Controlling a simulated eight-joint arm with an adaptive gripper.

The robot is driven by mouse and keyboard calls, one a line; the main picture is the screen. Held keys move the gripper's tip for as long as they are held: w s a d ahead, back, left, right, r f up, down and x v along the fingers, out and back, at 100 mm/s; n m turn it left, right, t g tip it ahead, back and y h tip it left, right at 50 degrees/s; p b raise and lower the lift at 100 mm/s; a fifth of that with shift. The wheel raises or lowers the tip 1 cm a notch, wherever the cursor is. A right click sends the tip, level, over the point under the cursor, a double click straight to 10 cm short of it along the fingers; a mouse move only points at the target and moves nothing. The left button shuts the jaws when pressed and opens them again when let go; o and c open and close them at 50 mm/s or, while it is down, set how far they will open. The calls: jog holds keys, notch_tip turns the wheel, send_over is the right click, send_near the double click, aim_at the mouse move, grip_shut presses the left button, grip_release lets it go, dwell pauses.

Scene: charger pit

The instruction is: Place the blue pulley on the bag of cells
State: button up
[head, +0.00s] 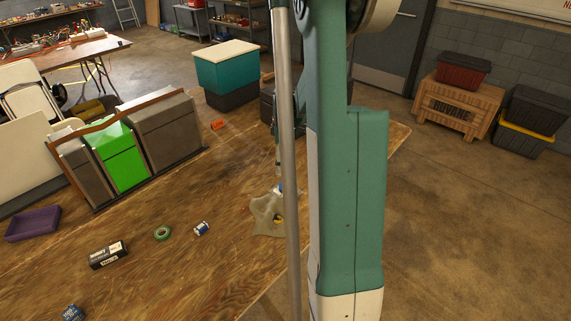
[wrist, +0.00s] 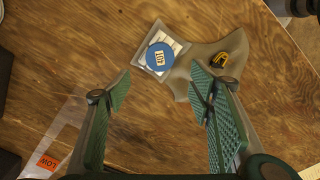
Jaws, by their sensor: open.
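The blue pulley (wrist: 160,58), a round blue disc with a pale marked label, lies flat on a small pack of white cells, the bag of cells (wrist: 178,43), in the wrist view. The pulley covers the middle of the pack; white cells show around it. My gripper (wrist: 160,88) is open, its two green fingers spread wide, with nothing between the tips. The pulley is just beyond the fingertips and apart from them. In the head view the pack and pulley are small and partly hidden behind my arm.
A grey-tan cloth (wrist: 235,45) with a yellow and black item (wrist: 219,60) lies beside the pack. A clear piece with an orange LOW label (wrist: 46,162) is at lower left.

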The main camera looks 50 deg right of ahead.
dwell(0.6)
jog(key=a+r+m+t, duration=0.1)
jog(key=a+r, duration=0.4)
jog(key=a, duration=0.3)
jog(key=a+r+m+t+h, duration=0.1)
jog(key=a+r, duration=0.5)
jog(key=a, duration=0.3)
jog(key=a+r+m+t, duration=0.1)
jog(key=a+r, duration=0.4)
jog(key=a, duration=0.3)
jog(key=s+a+r+m+t, duration=0.2)
jog(key=s+a, duration=0.5)
jog(key=a, duration=0.4)
jog(key=s+a+r+m+t+y, duration=0.1)
jog(key=s+a+r+t, duration=0.1)
jog(key=s+a, duration=0.5)
jog(key=a, duration=0.4)
jog(key=shift+s+a+m, duration=0.2)
jog(key=shift+a+m, duration=0.15)
jog(key=shift+m, duration=0.05)
